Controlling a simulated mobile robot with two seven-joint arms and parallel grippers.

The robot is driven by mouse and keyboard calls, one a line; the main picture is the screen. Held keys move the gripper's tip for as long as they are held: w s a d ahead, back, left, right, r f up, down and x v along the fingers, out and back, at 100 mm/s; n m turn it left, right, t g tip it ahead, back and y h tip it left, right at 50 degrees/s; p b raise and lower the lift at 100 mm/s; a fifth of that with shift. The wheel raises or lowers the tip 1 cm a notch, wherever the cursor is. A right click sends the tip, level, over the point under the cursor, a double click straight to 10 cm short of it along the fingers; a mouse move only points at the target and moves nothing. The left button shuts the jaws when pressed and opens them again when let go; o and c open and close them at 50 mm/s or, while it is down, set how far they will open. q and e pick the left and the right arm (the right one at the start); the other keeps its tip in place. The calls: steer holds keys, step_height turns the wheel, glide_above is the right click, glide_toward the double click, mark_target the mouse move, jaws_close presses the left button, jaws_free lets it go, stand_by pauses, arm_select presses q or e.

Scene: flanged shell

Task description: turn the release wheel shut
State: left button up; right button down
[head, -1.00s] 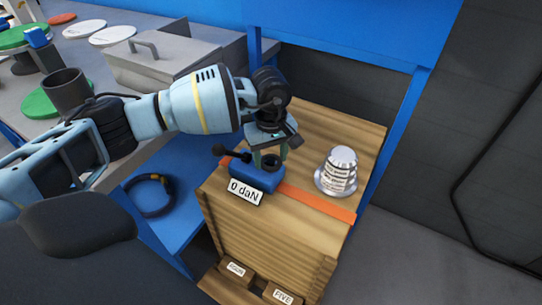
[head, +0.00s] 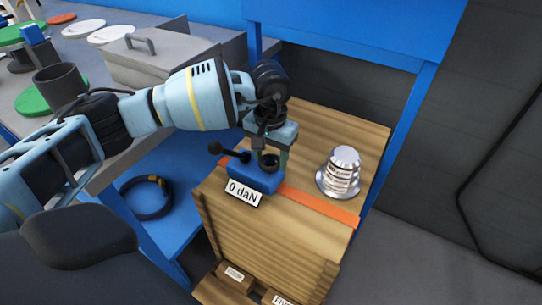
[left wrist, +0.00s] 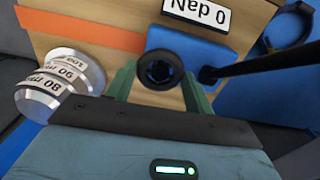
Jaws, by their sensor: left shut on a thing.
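The release wheel (head: 268,162) is a small black ring on the blue block (head: 254,175), which stands on a wooden stack and bears a "0 daN" plate (head: 244,192). A black ball-ended lever (head: 228,151) sticks out to its left. My left gripper (head: 270,155) points down at the wheel. In the left wrist view the wheel (left wrist: 160,68) sits between the two green fingers (left wrist: 160,88), which are shut on it. The silver flanged shell (head: 341,171) with printed labels stands upright right of the block. My right gripper is out of view.
An orange strip (head: 318,205) crosses the wooden top (head: 335,128). Blue posts (head: 400,135) rise behind it. A grey lidded box (head: 165,60) and a dark cup (head: 62,85) stand on the left bench. A black cable ring (head: 146,198) lies on the blue shelf.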

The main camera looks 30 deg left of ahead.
mark_target(271, 161)
arm_select(q)
steer(key=shift+m, duration=1)
steer(key=o, duration=1)
steer(key=shift+r, duration=3.95)
